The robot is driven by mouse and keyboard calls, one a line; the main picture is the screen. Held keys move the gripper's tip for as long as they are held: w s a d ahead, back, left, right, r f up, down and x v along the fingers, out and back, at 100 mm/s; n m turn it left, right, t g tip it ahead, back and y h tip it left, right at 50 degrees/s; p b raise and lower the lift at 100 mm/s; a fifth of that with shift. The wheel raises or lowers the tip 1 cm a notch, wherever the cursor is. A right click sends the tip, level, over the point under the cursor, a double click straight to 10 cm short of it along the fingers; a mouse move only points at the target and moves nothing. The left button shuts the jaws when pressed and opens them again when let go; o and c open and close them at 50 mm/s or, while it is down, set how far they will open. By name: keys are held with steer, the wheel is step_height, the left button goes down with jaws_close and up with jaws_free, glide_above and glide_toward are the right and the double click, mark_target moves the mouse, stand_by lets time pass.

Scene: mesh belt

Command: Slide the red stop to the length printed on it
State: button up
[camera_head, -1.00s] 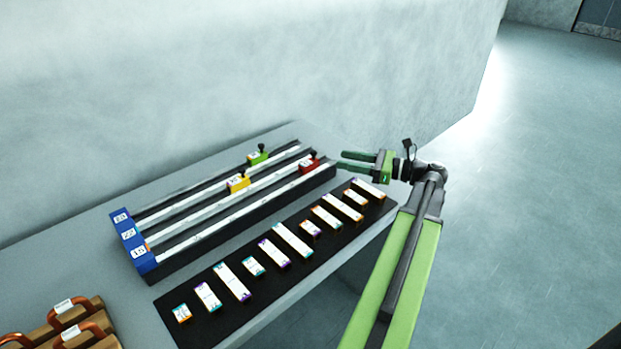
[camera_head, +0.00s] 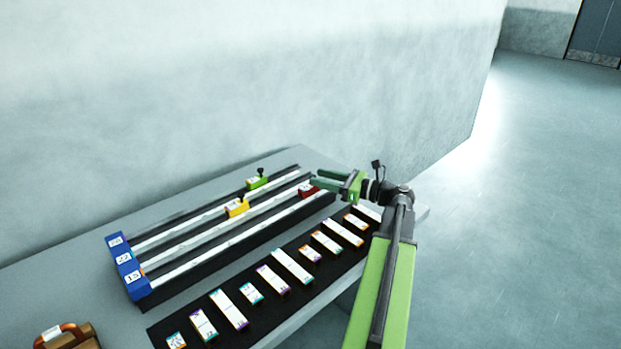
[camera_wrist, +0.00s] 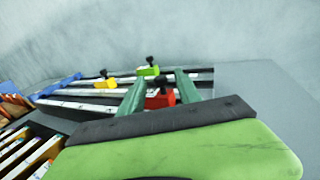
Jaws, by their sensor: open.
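The red stop (camera_head: 306,191) sits near the right end of the front rail of a three-rail fixture. My gripper (camera_head: 315,182) is open at that end, its fingers pointing left and partly covering the stop. In the wrist view the red stop (camera_wrist: 160,98) with its black knob shows between the two green fingers (camera_wrist: 160,77); I cannot tell whether they touch it. Its printed number is too small to read. The yellow stop (camera_head: 237,208) is on the middle rail and the green stop (camera_head: 257,182) on the back rail. A blue end block (camera_head: 128,266) carries number labels, the front one reading 15.
A black mat (camera_head: 262,310) with several white labelled blocks lies in front of the rails. Brown pieces with an orange handle (camera_head: 72,329) stand at the lower left. A wall (camera_head: 200,100) rises behind the grey table (camera_head: 60,265).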

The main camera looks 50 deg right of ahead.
steer(key=shift+x, duration=1.6)
jaws_close()
